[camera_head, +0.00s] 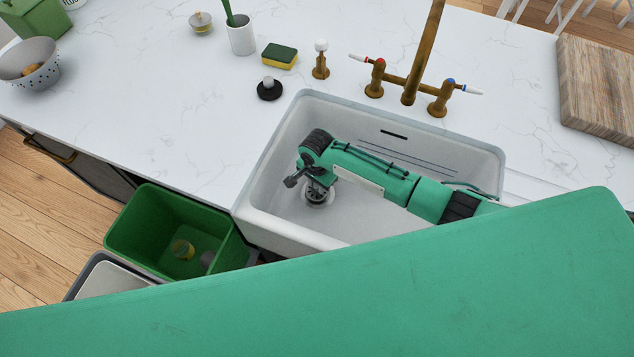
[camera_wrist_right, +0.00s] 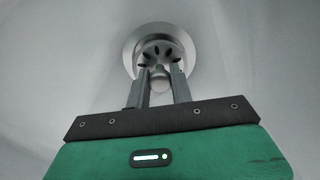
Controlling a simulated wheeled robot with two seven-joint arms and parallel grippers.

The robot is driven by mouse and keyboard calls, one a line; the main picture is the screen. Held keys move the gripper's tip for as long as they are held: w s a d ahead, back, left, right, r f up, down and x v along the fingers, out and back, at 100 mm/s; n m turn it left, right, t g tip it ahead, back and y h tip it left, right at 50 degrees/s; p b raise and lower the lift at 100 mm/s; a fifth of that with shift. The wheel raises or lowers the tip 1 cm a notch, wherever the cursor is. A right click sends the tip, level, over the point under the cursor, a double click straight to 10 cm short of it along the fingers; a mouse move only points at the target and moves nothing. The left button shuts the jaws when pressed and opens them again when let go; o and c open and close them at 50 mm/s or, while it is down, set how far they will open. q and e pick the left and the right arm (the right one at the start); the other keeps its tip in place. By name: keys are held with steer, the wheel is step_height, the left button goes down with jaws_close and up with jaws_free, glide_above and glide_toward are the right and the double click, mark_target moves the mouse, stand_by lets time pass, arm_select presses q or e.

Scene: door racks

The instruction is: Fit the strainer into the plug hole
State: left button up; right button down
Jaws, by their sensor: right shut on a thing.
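The strainer (camera_wrist_right: 161,56) is a round metal piece with dark slots, seen in the right wrist view. My right gripper (camera_wrist_right: 160,78) is shut on it by its knob, between the two grey fingers. The strainer overlaps the plug hole (camera_wrist_right: 133,42), a pale metal ring in the sink floor. I cannot tell whether it is seated or just above the hole. In the head view my right gripper (camera_head: 318,184) reaches down into the white sink (camera_head: 275,185), with the strainer and hole (camera_head: 317,197) partly hidden beneath it. My left gripper is not in view.
A brass tap (camera_head: 412,85) stands behind the sink. A black plug (camera_head: 269,88), a sponge (camera_head: 280,55) and a white cup (camera_head: 240,36) stand on the counter. A green bin (camera_head: 150,225) stands in front, left of the sink. A wooden board (camera_head: 600,90) lies at right.

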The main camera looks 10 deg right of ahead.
steer(key=shift+f+b, duration=0.55)
steer(key=shift+f, duration=0.65)
steer(key=c, duration=1.1)
jaws_free()
steer(key=shift+c, duration=0.2)
steer(key=shift+r, duration=0.15)
step_height(320, 180, up, 14)
steer(key=b, duration=0.1)
steer(key=shift+f, duration=0.2)
